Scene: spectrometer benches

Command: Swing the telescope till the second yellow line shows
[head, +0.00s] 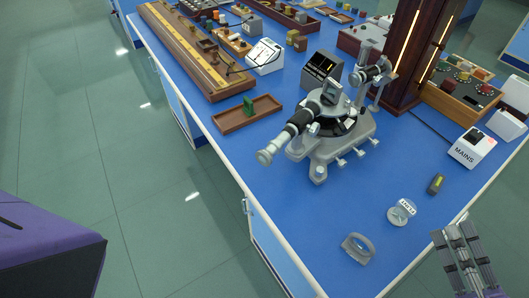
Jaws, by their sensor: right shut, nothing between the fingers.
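The spectrometer (335,135) stands on the blue bench, a grey base with feet and a dark round table. Its telescope (298,122) is a black and silver tube pointing toward the lower left, with the eyepiece end near the bench's left edge. A collimator tube (372,73) is on its far right side. A dark grey display box (322,69) behind it has small yellow marks, too small to read. My right gripper (452,234) is shut and empty at the lower right, well apart from the telescope. My left gripper is out of view.
A clear round disc (402,212), a grey arched piece (357,248) and a small dark block (437,184) lie on the right front bench. A white MAINS box (472,147) and a dark lamp column (418,50) stand right. A wooden tray (247,113) lies left. The front bench is mostly clear.

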